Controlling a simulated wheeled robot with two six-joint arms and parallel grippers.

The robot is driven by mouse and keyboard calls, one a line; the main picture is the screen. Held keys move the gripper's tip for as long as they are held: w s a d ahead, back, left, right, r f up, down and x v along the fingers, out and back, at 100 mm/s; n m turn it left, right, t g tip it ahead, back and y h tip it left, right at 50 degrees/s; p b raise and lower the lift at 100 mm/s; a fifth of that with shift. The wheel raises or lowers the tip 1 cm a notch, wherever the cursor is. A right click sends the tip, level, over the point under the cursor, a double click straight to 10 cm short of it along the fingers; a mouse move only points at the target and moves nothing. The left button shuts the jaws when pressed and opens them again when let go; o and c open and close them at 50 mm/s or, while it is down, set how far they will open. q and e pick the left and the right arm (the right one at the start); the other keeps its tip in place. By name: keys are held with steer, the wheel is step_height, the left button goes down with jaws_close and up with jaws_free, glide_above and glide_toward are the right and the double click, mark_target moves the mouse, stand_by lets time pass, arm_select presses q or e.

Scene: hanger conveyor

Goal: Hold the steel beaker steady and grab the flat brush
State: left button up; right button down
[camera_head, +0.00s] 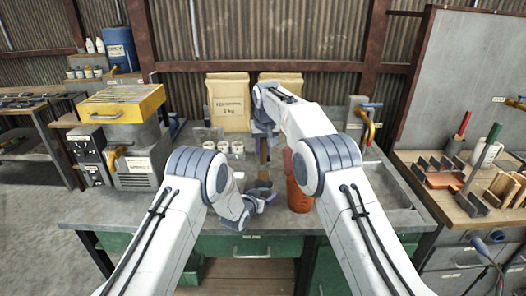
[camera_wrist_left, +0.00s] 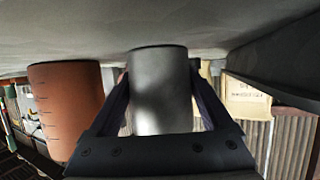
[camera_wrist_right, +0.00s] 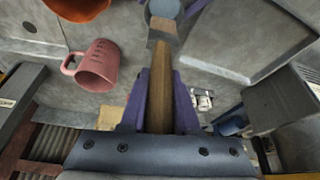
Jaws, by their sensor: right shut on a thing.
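The steel beaker (camera_wrist_left: 160,95) is a grey cylinder on the workbench (camera_head: 110,208), between the fingers of my left gripper (camera_head: 262,200). The fingers flank its sides in the left wrist view, but I cannot tell whether they press on it. My right gripper (camera_wrist_right: 160,100) is shut on the wooden handle of the flat brush (camera_wrist_right: 158,88), above the beaker. The handle also shows upright in the head view (camera_head: 264,154). The brush's lower end meets the beaker's rim in the right wrist view; I cannot tell whether it is inside.
An orange-red graduated cup (camera_head: 299,197) stands just right of the beaker. A pink mug (camera_wrist_right: 97,66) is behind it. Several white cups (camera_head: 223,147) and a paper sack (camera_head: 229,103) stand at the back. A yellow-topped machine (camera_head: 122,105) is on the left.

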arm_select(q)
steer(key=shift+o, duration=0.6)
steer(key=shift+s, duration=0.1)
